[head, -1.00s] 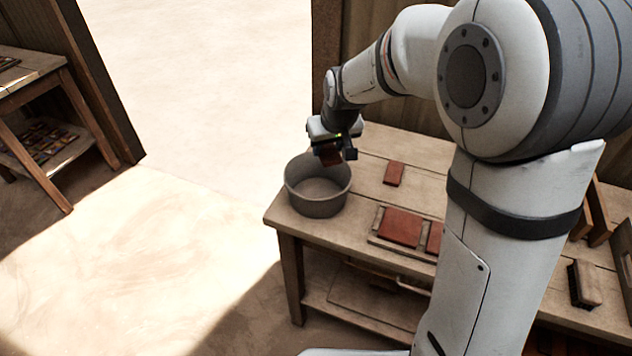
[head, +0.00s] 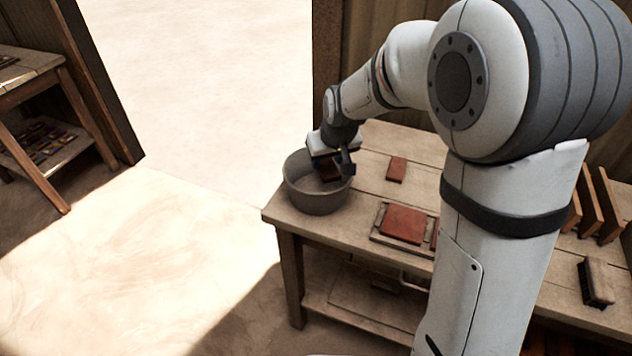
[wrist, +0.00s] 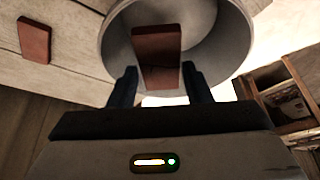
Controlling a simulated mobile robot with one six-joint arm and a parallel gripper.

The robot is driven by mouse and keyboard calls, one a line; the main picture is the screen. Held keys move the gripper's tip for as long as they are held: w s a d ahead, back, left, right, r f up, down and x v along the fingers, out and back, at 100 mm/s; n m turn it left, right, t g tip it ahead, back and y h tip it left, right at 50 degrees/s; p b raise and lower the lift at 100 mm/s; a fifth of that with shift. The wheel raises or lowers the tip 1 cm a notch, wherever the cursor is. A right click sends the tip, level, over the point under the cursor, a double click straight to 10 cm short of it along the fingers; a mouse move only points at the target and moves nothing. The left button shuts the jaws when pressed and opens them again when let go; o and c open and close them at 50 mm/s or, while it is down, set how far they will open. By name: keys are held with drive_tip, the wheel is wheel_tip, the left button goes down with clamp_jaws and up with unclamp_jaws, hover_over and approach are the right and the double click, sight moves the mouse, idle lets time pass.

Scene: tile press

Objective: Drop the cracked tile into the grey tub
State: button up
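My gripper (head: 335,165) points down over the grey tub (head: 318,203), with its fingertips at about rim height. It is shut on a red-brown tile (wrist: 157,45), which sits between the two fingers in the wrist view and sticks out past them. In the head view the tile shows as a dark red patch below the gripper, partly hidden by it. The tub also shows in the wrist view (wrist: 205,75), behind the tile. Its visible floor is bare.
The tub stands at the left corner of a wooden table (head: 375,150). A smaller red tile (head: 396,169) lies right of it. Nearer is a press frame with a red tile (head: 403,224) in it. A brush (head: 597,282) and upright boards (head: 592,205) are at the right.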

drive_tip(key=o, duration=0.5)
drive_tip(key=shift+c, duration=0.2)
drive_tip(key=v, duration=0.7)
drive_tip(key=shift+r, duration=0.35)
drive_tip(key=shift+s, duration=0.15)
drive_tip(key=s+d+m, duration=0.2)
drive_tip(key=s+d, duration=0.5)
drive_tip(key=s, duration=0.4)
drive_tip(key=s+d+f+m+g+h, duration=0.1)
drive_tip(key=s+d+m, duration=0.1)
drive_tip(key=s+d, duration=0.5)
drive_tip(key=s, duration=0.4)
drive_tip(key=shift+s+d+g+h, duration=0.15)
drive_tip(key=shift+s+g+h, duration=0.05)
drive_tip(key=shift+g+h, duration=0.1)
